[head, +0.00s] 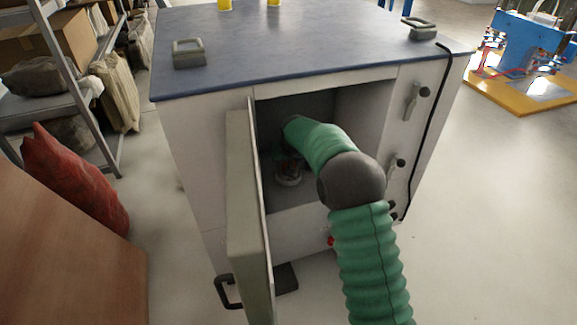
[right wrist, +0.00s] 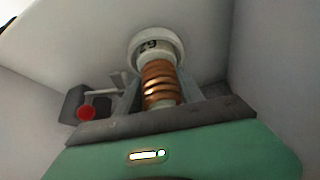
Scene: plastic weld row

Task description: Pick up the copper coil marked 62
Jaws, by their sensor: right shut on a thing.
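The copper coil (right wrist: 160,82) has orange windings and a white round end with dark digits that look like 62 seen upside down. In the head view its pale end (head: 289,179) shows small and shadowed inside the open cabinet compartment. My right gripper (right wrist: 161,98) is shut on the coil, with a grey finger on each side of the windings. In the head view my green right arm reaches into the compartment and partly hides this gripper. Whether the coil touches the compartment floor is not clear. My left gripper is not in view.
The cabinet door (head: 243,205) stands open left of my arm, close to it. The compartment walls (head: 360,115) enclose the gripper. A dark fitting with a red knob (right wrist: 86,113) shows beside the coil. A blue worktop (head: 300,45) lies above.

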